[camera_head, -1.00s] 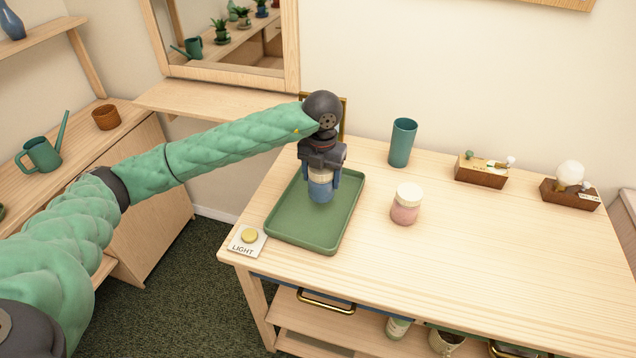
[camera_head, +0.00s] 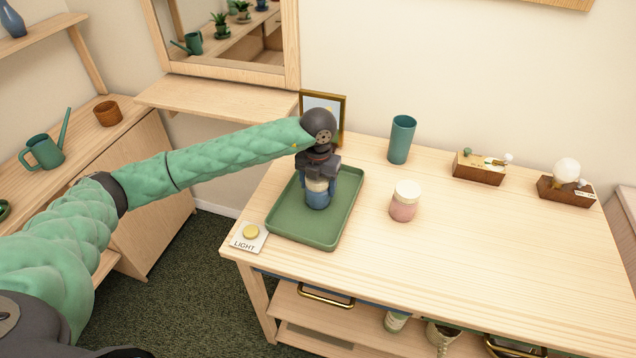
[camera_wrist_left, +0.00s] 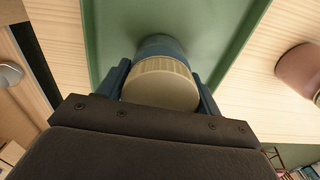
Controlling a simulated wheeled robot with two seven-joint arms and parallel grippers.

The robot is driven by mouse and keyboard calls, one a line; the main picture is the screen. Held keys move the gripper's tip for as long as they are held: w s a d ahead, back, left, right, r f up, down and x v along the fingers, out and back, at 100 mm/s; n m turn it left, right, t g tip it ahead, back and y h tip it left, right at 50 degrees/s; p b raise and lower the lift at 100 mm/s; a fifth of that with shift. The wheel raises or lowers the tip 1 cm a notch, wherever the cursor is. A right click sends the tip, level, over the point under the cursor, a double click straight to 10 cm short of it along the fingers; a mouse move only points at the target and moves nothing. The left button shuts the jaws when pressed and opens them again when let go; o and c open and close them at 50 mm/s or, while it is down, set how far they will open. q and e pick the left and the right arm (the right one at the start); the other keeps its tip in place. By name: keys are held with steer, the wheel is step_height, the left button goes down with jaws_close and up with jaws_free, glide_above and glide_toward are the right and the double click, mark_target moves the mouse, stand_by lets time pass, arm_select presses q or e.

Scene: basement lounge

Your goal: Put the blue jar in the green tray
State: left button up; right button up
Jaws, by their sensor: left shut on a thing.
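The blue jar (camera_head: 318,198) has a cream lid and stands upright within the outline of the green tray (camera_head: 284,226) in the head view. My left gripper (camera_head: 318,186) comes down from above and is shut on the jar, with one finger on each side. In the left wrist view the jar's cream lid (camera_wrist_left: 160,84) sits between the blue fingers, with the green tray (camera_wrist_left: 110,30) behind it. I cannot tell for sure whether the jar's base touches the tray floor. My right gripper is out of view.
A pink jar (camera_head: 404,203) stands right of the tray. A teal cup (camera_head: 401,139), a picture frame (camera_head: 336,108) and wooden boxes (camera_head: 480,168) stand along the back. A light switch (camera_head: 249,237) lies by the tray's near left corner. The table's front right is clear.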

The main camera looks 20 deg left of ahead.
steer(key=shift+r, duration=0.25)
arm_select(q)
steer(key=o, duration=1.1)
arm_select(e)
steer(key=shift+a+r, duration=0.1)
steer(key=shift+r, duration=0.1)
arm_select(q)
steer(key=shift+r, duration=0.45)
steer(key=shift+r+b, duration=0.55)
steer(key=shift+r, duration=0.2)
step_height(320, 180, up, 8)
steer(key=b, duration=0.3)
steer(key=shift+r, duration=0.85)
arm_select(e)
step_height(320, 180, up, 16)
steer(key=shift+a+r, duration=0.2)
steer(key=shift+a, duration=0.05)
